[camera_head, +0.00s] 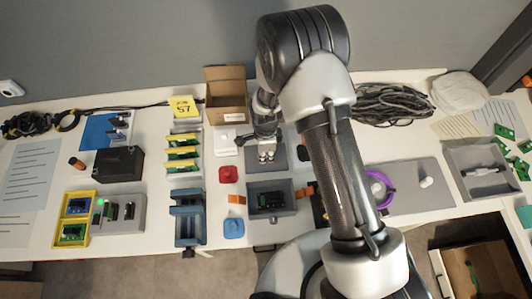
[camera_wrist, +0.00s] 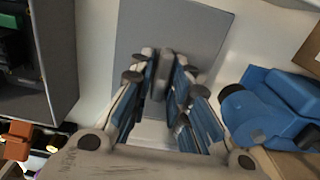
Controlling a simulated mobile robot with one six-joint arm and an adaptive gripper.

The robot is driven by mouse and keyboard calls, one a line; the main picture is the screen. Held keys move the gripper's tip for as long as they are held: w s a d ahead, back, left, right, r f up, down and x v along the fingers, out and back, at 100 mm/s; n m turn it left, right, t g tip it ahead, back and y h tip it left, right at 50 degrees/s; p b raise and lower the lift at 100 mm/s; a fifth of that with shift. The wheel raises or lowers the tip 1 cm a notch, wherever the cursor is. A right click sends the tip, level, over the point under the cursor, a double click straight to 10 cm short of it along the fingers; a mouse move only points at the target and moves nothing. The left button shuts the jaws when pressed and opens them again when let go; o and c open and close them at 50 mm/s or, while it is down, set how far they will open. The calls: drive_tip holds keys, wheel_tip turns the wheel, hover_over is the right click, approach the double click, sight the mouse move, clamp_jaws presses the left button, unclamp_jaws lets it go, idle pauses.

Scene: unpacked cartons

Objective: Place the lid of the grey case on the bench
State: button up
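The grey case (camera_head: 284,212) stands open on the bench with a dark green board inside. It also shows at the left of the wrist view (camera_wrist: 64,72). A flat grey panel, which looks like its lid (camera_head: 279,163), lies just behind the case; it fills the top middle of the wrist view (camera_wrist: 200,30). My gripper (camera_head: 266,156) points down over this panel. In the wrist view its fingers (camera_wrist: 166,66) are close together on either side of a narrow grey piece. Whether they grip it is not clear. The arm hides part of the area to the right.
A white device (camera_head: 226,143), a red piece (camera_head: 228,174) and a cardboard box (camera_head: 226,103) are left of the panel. A blue object (camera_wrist: 280,105) is close to my fingers in the wrist view. A bare strip of bench lies along the front.

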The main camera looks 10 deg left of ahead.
drive_tip(key=shift+o, duration=1.1)
drive_tip(key=shift+r, duration=0.1)
wheel_tip(320, 180, up, 12)
drive_tip(key=p, duration=0.3)
drive_tip(key=shift+p, duration=0.3)
drive_tip(key=shift+w+r, duration=0.1)
drive_tip(key=shift+r, duration=0.05)
